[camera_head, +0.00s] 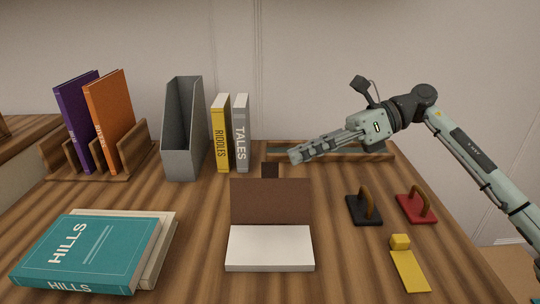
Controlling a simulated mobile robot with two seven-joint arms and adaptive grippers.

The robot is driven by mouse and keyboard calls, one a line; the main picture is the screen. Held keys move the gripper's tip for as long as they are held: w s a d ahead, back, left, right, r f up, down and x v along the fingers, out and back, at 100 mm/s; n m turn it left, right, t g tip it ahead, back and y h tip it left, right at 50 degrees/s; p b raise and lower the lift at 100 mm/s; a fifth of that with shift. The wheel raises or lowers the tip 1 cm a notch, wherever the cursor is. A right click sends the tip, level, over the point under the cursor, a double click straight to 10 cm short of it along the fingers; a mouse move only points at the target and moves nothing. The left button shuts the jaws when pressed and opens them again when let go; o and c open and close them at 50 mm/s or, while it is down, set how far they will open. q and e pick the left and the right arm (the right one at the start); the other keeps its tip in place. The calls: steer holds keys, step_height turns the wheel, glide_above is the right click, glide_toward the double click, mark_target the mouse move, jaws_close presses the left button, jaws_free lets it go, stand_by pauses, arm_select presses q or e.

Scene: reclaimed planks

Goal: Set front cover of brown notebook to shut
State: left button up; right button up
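The brown notebook (271,202) lies open in the middle of the table. Its brown front cover stands up at the back, and its white pages (270,248) face up toward me. A small dark tab shows at the top edge of the cover. My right gripper (294,156) is above the table, behind and just right of the raised cover, pointing left. It looks apart from the cover. Its fingers look close together, but I cannot tell whether they are open or shut. My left gripper is not in view.
A teal HILLS book (90,250) lies on a pale book at left. A wooden rack (60,160), grey file holder (183,130), and RIDDLES (221,133) and TALES (241,133) books stand behind. Black (364,210) and red (416,209) handled blocks and a yellow piece (409,270) lie right.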

mark_target(270, 164)
steer(key=p+x, duration=0.1)
steer(key=x, duration=0.4)
steer(key=shift+s+a, duration=0.25)
steer(key=shift+a, duration=0.05)
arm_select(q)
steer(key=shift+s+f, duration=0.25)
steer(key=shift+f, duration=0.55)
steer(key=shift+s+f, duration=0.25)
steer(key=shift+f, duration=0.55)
arm_select(e)
steer(key=shift+a+f, duration=0.25)
steer(key=shift+a, duration=0.4)
jaws_close()
